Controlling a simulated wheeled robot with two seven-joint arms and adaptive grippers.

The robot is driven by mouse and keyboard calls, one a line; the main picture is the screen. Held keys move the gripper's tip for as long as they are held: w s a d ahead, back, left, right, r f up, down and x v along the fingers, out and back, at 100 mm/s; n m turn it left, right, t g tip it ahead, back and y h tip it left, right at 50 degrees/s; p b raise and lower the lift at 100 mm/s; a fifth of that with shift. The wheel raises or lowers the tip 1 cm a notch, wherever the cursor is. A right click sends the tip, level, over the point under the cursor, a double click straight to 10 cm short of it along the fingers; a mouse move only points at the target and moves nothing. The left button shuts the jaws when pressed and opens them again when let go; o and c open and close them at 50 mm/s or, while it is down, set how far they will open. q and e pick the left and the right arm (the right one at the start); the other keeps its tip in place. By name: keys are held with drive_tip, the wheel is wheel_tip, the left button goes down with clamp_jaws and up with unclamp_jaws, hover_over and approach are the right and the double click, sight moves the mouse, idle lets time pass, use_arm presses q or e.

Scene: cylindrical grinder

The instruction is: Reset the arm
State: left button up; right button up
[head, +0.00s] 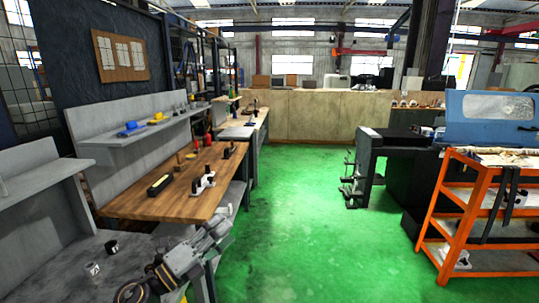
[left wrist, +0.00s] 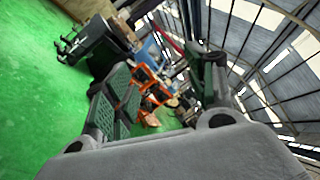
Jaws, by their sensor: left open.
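My left arm comes in at the bottom of the head view, and its gripper (head: 215,235) is near the front right corner of the wooden workbench. In the left wrist view the two dark fingers of this gripper (left wrist: 162,90) stand apart, with nothing between them. That view is tilted and looks out over the green floor towards the orange cart and the roof. My right arm and gripper are not in view.
The wooden workbench (head: 140,205) and a grey table (head: 60,265) with small parts are at left. The orange cart (head: 448,205) and blue machine (head: 485,118) stand at right. The green floor (head: 300,220) between them is clear.

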use_arm(q)
drive_tip(key=s+a+f+n+g+y, duration=0.1)
drive_tip(key=s+a+f+n+y, duration=0.1)
drive_tip(key=a+f+n+y, duration=0.8)
drive_tip(key=s+a+f+n+y, duration=0.2)
drive_tip(key=a+f+n+y, duration=0.35)
drive_tip(key=n, duration=0.85)
drive_tip(key=s+d+f+n+g+h, duration=0.1)
drive_tip(key=s+d+f+n+g, duration=0.15)
drive_tip(key=s+f+g, duration=0.4)
drive_tip(key=s+d+f+n+g, duration=0.2)
drive_tip(key=s+d+f+g, duration=0.15)
drive_tip(key=s+f, duration=0.65)
drive_tip(key=s+f+g, duration=0.1)
drive_tip(key=s+f, duration=0.1)
drive_tip(key=f, duration=1.3)
drive_tip(key=s+f+g, duration=0.1)
drive_tip(key=s+f, duration=0.2)
drive_tip(key=f, duration=1.3)
drive_tip(key=s+a+f, duration=0.3)
drive_tip(key=s+f, duration=0.6)
drive_tip(key=s, duration=0.1)
drive_tip(key=s+a+f, duration=0.3)
drive_tip(key=s+f, duration=0.7)
drive_tip(key=s, duration=0.1)
drive_tip(key=shift+s+f+m+g, duration=0.15)
drive_tip(key=shift+f+m+g, duration=0.15)
drive_tip(key=shift+m+g, duration=0.1)
